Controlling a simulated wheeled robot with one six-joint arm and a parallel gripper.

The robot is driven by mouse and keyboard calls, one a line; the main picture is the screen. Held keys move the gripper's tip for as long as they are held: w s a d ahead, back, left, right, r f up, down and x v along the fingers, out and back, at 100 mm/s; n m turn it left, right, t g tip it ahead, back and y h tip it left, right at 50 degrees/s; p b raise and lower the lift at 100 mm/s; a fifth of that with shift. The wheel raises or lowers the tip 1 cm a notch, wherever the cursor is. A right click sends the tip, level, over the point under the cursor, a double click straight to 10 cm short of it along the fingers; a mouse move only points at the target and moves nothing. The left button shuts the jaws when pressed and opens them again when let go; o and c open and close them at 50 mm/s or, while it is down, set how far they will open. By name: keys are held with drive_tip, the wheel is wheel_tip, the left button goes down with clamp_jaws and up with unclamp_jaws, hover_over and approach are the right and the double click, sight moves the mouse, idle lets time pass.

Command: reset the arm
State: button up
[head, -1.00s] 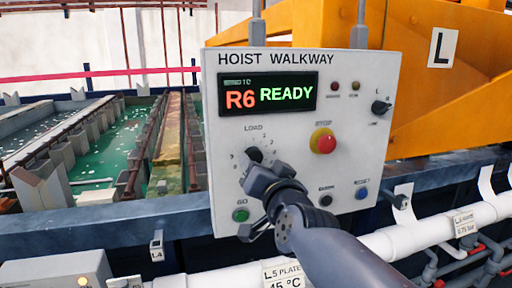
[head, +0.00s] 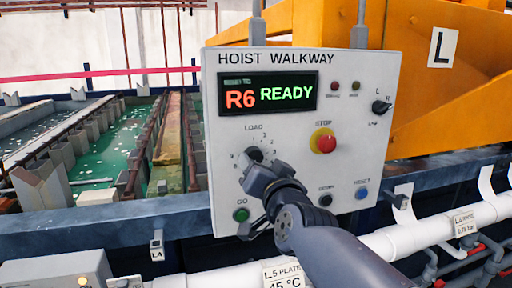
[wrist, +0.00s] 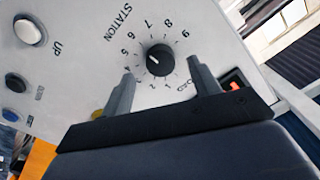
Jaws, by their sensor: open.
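My gripper (head: 260,180) is in front of the lower left part of the white hoist panel (head: 290,218) in the head view, just below the LOAD dial knob (head: 254,155). In the wrist view my gripper (wrist: 160,74) has its two grey fingers apart with nothing between them. A black rotary knob (wrist: 160,60), ringed by numbers and marked STATION, shows beyond the gap. I cannot tell the distance from fingertips to panel. The panel's display (head: 268,94) reads R6 READY.
The panel carries a red stop button (head: 324,142) with a yellow collar, a green button (head: 240,215), a blue button (head: 361,193) and a selector (head: 381,107). White pipes (head: 410,238) run below right. Green tanks (head: 112,145) lie behind left; an orange frame (head: 440,110) stands behind right.

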drive_tip(key=w, duration=0.1)
drive_tip(key=w+a, duration=0.1)
drive_tip(key=w, duration=0.1)
drive_tip(key=shift+w+r+n, duration=0.15)
drive_tip(key=shift+n, duration=0.25)
drive_tip(key=n+p, duration=0.2)
drive_tip(key=shift+d+r+n, duration=0.1)
drive_tip(key=shift+n, duration=0.3)
drive_tip(key=shift+n+p, duration=0.95)
drive_tip(key=shift+n, duration=0.15)
approach(255, 157)
wheel_tip(255, 157, down, 3)
drive_tip(key=s, duration=0.2)
drive_tip(key=shift+r+g, duration=0.25)
drive_tip(key=shift+g, duration=0.15)
drive_tip(key=shift+f, duration=0.1)
